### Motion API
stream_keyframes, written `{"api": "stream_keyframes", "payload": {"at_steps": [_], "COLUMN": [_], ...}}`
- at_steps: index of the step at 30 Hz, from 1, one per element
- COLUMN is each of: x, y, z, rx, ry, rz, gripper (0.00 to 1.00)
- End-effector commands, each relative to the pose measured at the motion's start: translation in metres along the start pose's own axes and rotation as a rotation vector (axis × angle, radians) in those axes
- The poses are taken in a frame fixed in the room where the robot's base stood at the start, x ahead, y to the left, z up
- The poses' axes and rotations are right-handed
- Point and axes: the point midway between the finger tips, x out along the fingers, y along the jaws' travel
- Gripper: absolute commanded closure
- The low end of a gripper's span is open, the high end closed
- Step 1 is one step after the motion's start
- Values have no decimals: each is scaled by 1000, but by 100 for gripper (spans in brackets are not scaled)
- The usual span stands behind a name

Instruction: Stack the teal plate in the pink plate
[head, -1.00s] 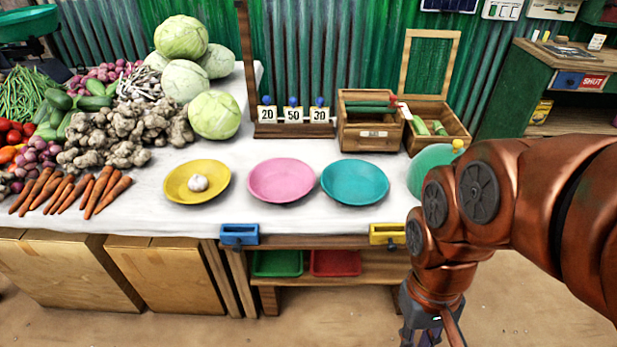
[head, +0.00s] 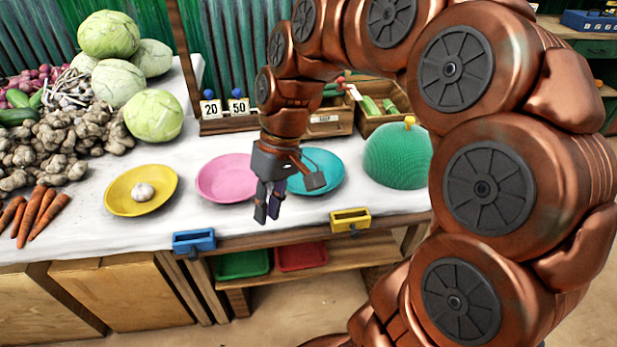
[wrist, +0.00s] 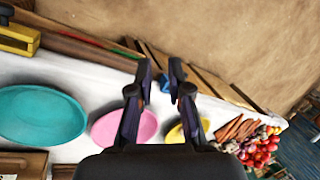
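The teal plate (head: 322,180) lies on the white-covered counter, partly hidden behind my gripper in the head view. It shows empty in the wrist view (wrist: 40,115). The pink plate (head: 222,180) lies to its left, empty and separate from it; in the wrist view its pink surface (wrist: 144,128) shows partly behind a finger. My gripper (head: 267,214) hangs in front of the two plates, near the counter's front edge, fingers pointing down. In the wrist view my gripper (wrist: 154,80) has its fingertips apart with nothing between them.
A yellow plate (head: 160,199) holding a garlic bulb (head: 143,191) is left of the pink plate. A green dome (head: 396,157) stands to the right of the teal plate. Blue (head: 194,240) and yellow (head: 350,219) holders are on the front edge. Wooden crates (head: 383,110) stand behind.

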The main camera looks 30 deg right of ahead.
Motion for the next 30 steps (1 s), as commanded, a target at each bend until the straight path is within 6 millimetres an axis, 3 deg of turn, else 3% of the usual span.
{"api": "stream_keyframes", "payload": {"at_steps": [1, 6, 8, 13, 17, 22, 27, 30], "x": [-4, -23, -29, -42, -46, -47, -43, -42], "y": [12, 60, 80, 155, 220, 301, 350, 362], "z": [-17, -66, -79, -107, -114, -106, -92, -87], "rx": [-2, -6, -2, 34, 76, 140, 184, 194], "ry": [26, 125, 162, 270, 350, 440, 484, 496], "rz": [-29, -109, -132, -181, -197, -189, -176, -171], "gripper": [82, 82, 82, 82, 82, 82, 82, 82]}}
